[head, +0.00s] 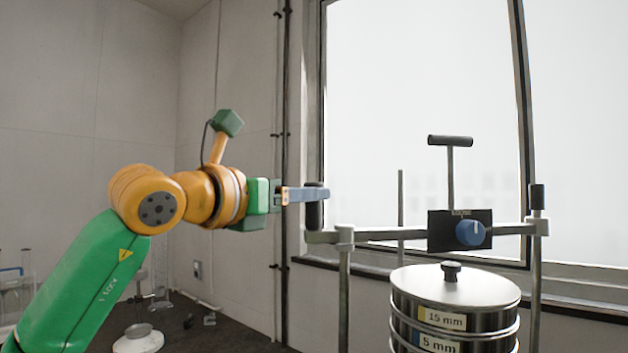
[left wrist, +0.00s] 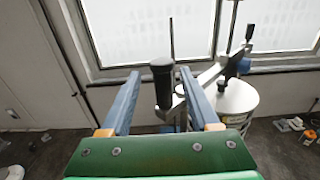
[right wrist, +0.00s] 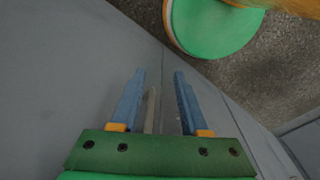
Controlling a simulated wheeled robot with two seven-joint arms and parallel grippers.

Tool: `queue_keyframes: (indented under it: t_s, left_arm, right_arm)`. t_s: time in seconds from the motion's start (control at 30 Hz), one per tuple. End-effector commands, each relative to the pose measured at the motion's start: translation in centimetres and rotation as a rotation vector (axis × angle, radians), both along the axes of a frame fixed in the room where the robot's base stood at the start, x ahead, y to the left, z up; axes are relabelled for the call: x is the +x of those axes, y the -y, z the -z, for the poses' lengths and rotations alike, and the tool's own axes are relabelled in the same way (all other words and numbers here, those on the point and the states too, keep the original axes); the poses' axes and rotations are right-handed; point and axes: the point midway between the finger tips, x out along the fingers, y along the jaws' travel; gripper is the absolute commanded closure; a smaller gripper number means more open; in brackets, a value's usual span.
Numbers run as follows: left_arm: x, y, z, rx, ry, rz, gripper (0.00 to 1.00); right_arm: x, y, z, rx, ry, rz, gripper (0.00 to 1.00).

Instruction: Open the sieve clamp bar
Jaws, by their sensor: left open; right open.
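The clamp bar (head: 385,235) spans two upright posts above the sieve stack in the head view. Its left end carries an upright black handle (head: 314,207); in the left wrist view the black handle (left wrist: 162,70) stands between the open fingers. My left gripper (head: 305,195) is open around the handle, with gaps on both sides in the left wrist view. A blue knob (head: 470,233) sits on the bar's dark middle block, under a T-handle (head: 450,141). The sieve stack (head: 455,300) has a lid with a black knob. My right gripper (right wrist: 158,75) is open and empty.
A black-topped post (head: 537,205) stands at the bar's right end. A thin rod (head: 400,215) rises behind the bar. Glassware (head: 15,285) stands at the far left. A window (head: 420,90) fills the back.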

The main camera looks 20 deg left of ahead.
Motion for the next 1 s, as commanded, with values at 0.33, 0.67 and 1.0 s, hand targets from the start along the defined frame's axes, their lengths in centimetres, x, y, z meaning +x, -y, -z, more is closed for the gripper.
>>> queue_keyframes:
  t_s: [0.33,0.67,1.0]
  left_arm:
    - [2.1,0.8,0.0,0.000,0.001,0.002,0.38]
    - [2.1,0.8,0.0,-0.001,0.002,0.002,1.00]
    - [2.0,0.8,-0.1,-0.002,0.002,0.002,1.00]
  right_arm:
    - [-0.1,0.0,-1.4,0.000,-0.002,-0.001,0.55]
    - [0.1,-0.1,-1.4,0.001,0.002,-0.001,0.55]
    - [0.1,-0.1,-1.4,0.002,0.003,0.000,0.55]
